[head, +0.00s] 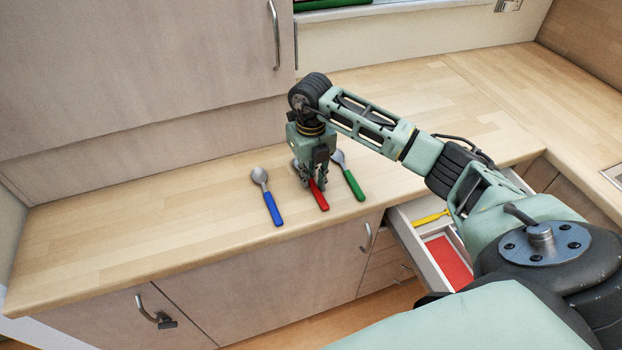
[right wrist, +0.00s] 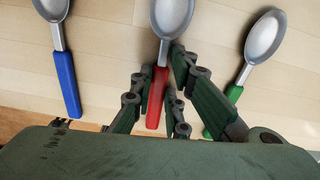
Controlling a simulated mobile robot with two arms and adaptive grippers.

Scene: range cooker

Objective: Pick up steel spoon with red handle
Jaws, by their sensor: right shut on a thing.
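The steel spoon with red handle (head: 319,197) lies on the wooden counter between a blue-handled spoon and a green-handled spoon. My right gripper (head: 314,180) points down over it, with its fingers around the handle near the neck. In the right wrist view, the red handle (right wrist: 157,97) runs between the fingers of my right gripper (right wrist: 159,82), and the steel bowl extends past the fingertips. The gripper is shut on the spoon, which appears to be at counter level. In the head view the gripper hides part of the spoon's neck and bowl. My left gripper is not in view.
The blue-handled spoon (head: 272,207) lies to the left and the green-handled spoon (head: 353,184) close to the right. An open drawer (head: 424,263) below the counter holds a yellow-handled item (head: 431,217) and a red compartment. The counter's left part is clear.

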